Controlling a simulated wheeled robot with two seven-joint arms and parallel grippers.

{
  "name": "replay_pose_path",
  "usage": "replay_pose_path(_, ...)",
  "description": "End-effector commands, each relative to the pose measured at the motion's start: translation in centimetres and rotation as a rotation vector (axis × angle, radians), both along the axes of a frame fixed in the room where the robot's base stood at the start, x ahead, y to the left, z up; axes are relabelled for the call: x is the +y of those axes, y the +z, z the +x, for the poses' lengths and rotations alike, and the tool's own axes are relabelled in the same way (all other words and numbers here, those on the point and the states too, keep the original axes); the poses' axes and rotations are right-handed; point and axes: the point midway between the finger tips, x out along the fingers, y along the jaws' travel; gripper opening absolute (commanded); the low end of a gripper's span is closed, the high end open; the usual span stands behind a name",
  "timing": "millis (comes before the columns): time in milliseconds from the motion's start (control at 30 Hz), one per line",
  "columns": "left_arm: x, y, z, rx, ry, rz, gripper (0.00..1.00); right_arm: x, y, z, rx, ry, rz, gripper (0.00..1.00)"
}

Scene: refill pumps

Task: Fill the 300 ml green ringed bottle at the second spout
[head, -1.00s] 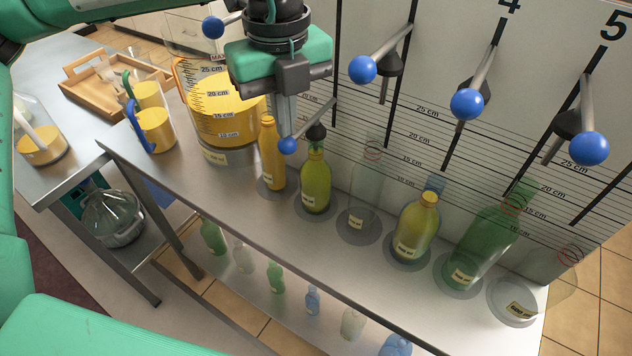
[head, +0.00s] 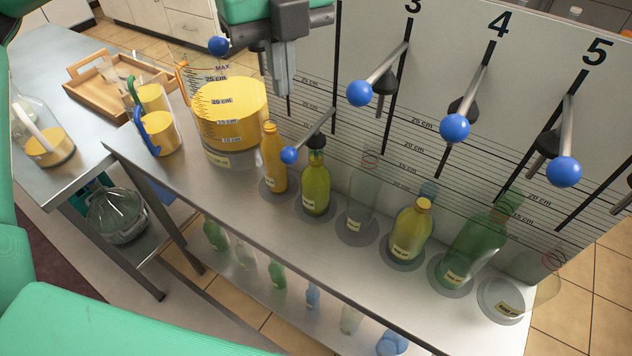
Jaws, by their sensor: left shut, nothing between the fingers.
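A green bottle (head: 316,188) with yellow liquid inside stands upright on a round disc on the steel counter, under the black nozzle of the second spout (head: 316,138). I cannot read its label or make out a ring on it. The second lever's blue ball (head: 289,155) hangs well below the neighbouring balls. My left gripper (head: 288,92) is shut and empty, above that ball and apart from it, in front of the panel. A larger green bottle (head: 474,248) with a red ring near its neck stands further right. My right gripper is not in view.
Other bottles stand in the row: a slim yellow one (head: 274,165), a clear one (head: 357,215), a yellow-filled one (head: 411,232). A big measuring jug (head: 230,110) with yellow liquid stands left. Blue-ball levers (head: 360,92) stick out of the panel. A wooden tray (head: 90,90) is at the far left.

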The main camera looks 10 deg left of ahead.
Motion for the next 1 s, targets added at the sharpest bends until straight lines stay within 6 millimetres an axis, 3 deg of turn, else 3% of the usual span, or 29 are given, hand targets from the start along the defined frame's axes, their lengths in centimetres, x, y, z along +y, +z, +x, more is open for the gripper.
replay_pose_path(600, 0.0, 6.2, 0.0, 0.001, -0.001, 0.001, 0.0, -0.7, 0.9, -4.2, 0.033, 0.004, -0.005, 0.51)
replay_pose_path(967, 0.0, 6.4, 0.0, 0.001, 0.0, 0.001, 0.0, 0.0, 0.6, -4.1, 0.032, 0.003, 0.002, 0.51)
replay_pose_path(1000, 0.0, 6.4, 0.0, 0.001, -0.001, 0.001, 0.08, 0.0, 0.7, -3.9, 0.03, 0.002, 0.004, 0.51)
